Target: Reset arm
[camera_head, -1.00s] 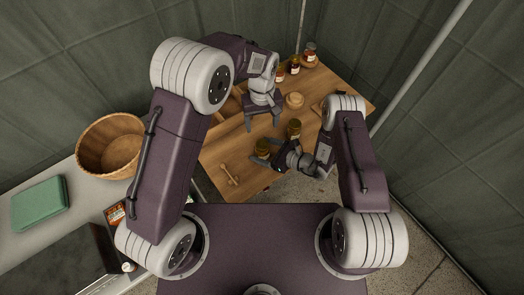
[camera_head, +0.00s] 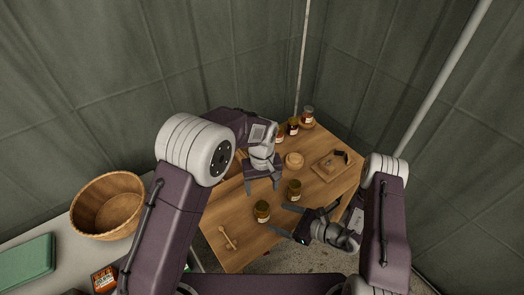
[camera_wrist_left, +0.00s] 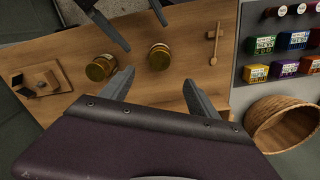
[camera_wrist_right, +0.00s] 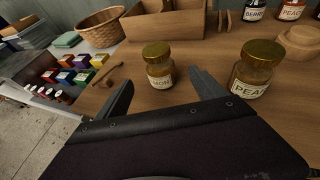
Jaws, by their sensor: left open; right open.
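My left gripper (camera_head: 262,187) is open and empty above the wooden table (camera_head: 226,206), behind two gold-lidded jars. Its open fingers also show in the left wrist view (camera_wrist_left: 157,90). My right gripper (camera_head: 292,222) is open at the table's front right edge, with nothing between its fingers. In the right wrist view its fingers (camera_wrist_right: 161,90) point toward the smaller jar (camera_wrist_right: 158,66), which stands apart beyond them. The larger jar, with a label starting "PEA" (camera_wrist_right: 254,70), stands to the right. Both jars are upright on the table.
A honey dipper (camera_head: 228,238) lies at the table's front left. A round wooden piece (camera_head: 294,160), a wooden tray (camera_head: 323,170) and several jars (camera_head: 307,118) are farther back. A wicker basket (camera_head: 108,207) and a green box (camera_head: 27,262) sit on the left counter.

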